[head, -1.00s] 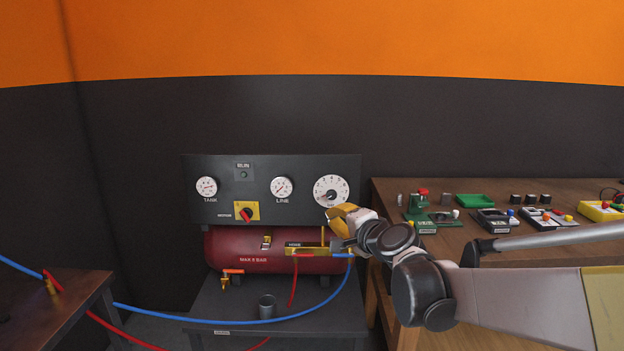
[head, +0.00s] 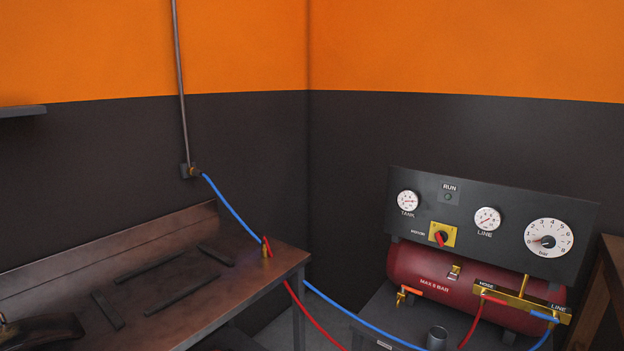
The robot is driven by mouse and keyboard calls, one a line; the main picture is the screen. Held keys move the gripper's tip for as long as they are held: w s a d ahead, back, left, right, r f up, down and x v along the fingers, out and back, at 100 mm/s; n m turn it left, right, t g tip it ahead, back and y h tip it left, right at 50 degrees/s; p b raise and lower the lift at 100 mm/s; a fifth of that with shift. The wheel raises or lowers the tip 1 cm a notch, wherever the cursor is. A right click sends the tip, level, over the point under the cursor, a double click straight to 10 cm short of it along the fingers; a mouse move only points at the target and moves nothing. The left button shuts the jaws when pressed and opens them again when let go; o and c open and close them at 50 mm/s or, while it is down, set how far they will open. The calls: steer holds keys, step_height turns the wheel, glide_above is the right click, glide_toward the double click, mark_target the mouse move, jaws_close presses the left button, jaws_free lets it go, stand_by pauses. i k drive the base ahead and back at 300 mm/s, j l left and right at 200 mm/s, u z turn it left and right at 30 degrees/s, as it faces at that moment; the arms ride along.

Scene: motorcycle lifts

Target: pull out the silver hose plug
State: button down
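I cannot single out a silver hose plug in the head view. A brass manifold (head: 520,300) on the compressor has ports labelled HOSE and LINE. A red hose (head: 470,328) meets it at the HOSE end, and a blue hose (head: 374,328) reaches it at the LINE end; any plug there is too small to tell. Another brass fitting with a red part (head: 266,249) stands at the right end of the left bench, close to the hoses. My gripper is not in the view.
The red compressor tank (head: 425,272) sits below a gauge panel (head: 515,255) with a red switch. A grey cup (head: 437,338) stands before it. The wooden bench (head: 225,285) at left bears dark bars. A wall fitting (head: 190,171) holds a blue hose end.

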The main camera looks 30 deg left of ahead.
mark_target(196, 173)
steer(key=j+u, duration=0.2)
steer(key=u, duration=0.25)
steer(key=j+u, duration=0.15)
steer(key=u, duration=0.35)
steer(key=i+j+u, duration=0.1)
steer(key=u, duration=0.35)
steer(key=i+j+u, duration=0.1)
steer(key=u, duration=0.35)
